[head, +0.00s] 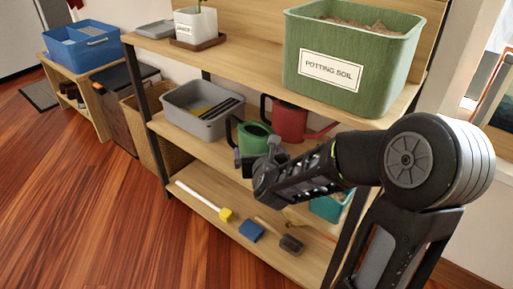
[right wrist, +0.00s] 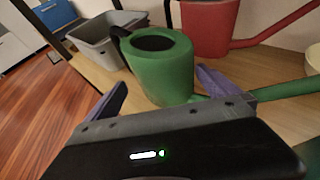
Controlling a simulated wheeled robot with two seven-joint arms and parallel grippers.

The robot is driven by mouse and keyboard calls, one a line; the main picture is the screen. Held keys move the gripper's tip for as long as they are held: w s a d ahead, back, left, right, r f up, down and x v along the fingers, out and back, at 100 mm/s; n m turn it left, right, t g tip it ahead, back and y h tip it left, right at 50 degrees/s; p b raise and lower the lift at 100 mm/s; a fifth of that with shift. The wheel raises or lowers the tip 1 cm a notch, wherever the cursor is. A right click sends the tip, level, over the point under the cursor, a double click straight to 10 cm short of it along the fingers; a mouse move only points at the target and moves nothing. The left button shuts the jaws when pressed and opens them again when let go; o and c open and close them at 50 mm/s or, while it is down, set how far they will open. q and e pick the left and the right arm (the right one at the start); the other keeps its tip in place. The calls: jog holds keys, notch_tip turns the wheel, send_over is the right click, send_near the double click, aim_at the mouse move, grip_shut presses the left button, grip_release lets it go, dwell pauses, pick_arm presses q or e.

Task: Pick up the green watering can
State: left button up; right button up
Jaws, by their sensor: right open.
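The green watering can (head: 254,137) stands upright on the middle shelf in the head view, its lower part partly hidden by my right gripper. In the right wrist view the green watering can (right wrist: 160,68) is close ahead, with its dark handle to the left and its green spout to the right. My right gripper (head: 258,160) is at the shelf's front edge, just in front of the can. Its two purple-looking fingers (right wrist: 158,88) are apart, with the can's body showing between and beyond them. I cannot tell whether they touch it. My left gripper is not in view.
A red watering can (head: 289,120) stands behind the green one. A grey bin (head: 203,112) is to its left on the same shelf. The green potting soil box (head: 345,55) is on the shelf above. Small tools and a blue block (head: 251,231) lie on the lower shelf.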

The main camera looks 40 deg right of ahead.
aim_at(259, 150)
jog(key=b+x, duration=0.1)
jog(key=x, duration=0.3)
jog(key=shift+d, duration=0.1)
dwell(0.4)
jog(key=c, duration=1.4)
jog(key=shift+r, duration=0.15)
